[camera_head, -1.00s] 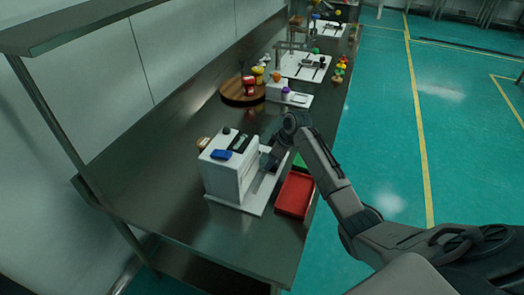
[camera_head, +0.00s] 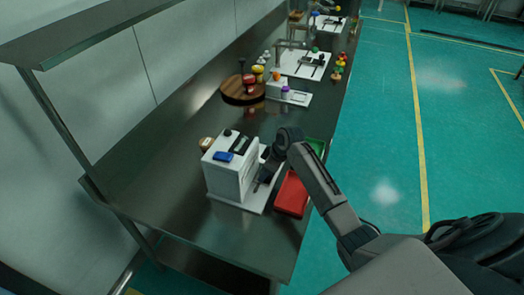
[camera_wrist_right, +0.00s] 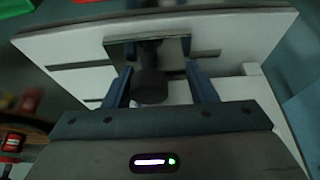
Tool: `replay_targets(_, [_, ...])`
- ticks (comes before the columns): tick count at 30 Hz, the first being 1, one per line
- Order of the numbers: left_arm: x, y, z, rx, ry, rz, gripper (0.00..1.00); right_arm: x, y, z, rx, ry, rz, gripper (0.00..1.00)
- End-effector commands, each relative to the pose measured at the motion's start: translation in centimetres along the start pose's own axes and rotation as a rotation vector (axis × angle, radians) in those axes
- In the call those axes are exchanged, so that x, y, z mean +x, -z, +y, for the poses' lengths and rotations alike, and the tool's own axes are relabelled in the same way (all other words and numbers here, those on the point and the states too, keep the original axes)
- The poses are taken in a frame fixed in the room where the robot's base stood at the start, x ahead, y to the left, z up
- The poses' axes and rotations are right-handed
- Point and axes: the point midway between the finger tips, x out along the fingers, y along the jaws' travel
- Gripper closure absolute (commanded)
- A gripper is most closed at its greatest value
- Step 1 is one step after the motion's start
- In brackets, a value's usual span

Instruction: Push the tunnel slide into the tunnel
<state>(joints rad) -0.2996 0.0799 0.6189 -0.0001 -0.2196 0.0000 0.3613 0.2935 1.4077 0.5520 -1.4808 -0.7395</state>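The white box-shaped machine (camera_head: 222,180) stands on a white base plate (camera_head: 262,204), with a blue block and a black part on top. My right gripper (camera_wrist_right: 158,68) is at the machine's right side, low over the base plate. In the right wrist view its two blue fingers are apart, on either side of a dark round knob (camera_wrist_right: 150,87). A shiny grey plate (camera_wrist_right: 122,48) lies beyond the knob, by the slotted white panel (camera_wrist_right: 75,50). I cannot tell whether the fingers touch the knob, or which part is the tunnel slide. My left gripper is not in view.
A red tray (camera_head: 291,196) sits right of the base plate, near the table edge, with a green tray (camera_head: 317,146) behind it. A round wooden board (camera_head: 232,92) and other white stations stand farther along the table (camera_head: 150,165). The table left of the machine is clear.

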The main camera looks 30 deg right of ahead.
Motion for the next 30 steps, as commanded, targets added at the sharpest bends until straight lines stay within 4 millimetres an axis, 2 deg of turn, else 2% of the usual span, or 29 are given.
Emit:
replay_targets(15, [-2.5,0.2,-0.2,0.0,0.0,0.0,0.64,-0.1,0.0,-3.0,0.001,0.001,-0.001,0.49])
replay_targets(28, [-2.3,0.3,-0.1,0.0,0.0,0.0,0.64,0.0,0.0,-3.0,0.0,-0.001,0.0,0.49])
replay_targets(29, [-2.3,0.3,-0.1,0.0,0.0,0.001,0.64,0.0,0.0,-3.0,0.0,-0.001,0.0,0.47])
replay_targets(30, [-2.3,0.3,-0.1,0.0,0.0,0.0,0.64,0.0,0.0,-3.0,0.0,-0.001,0.0,0.39])
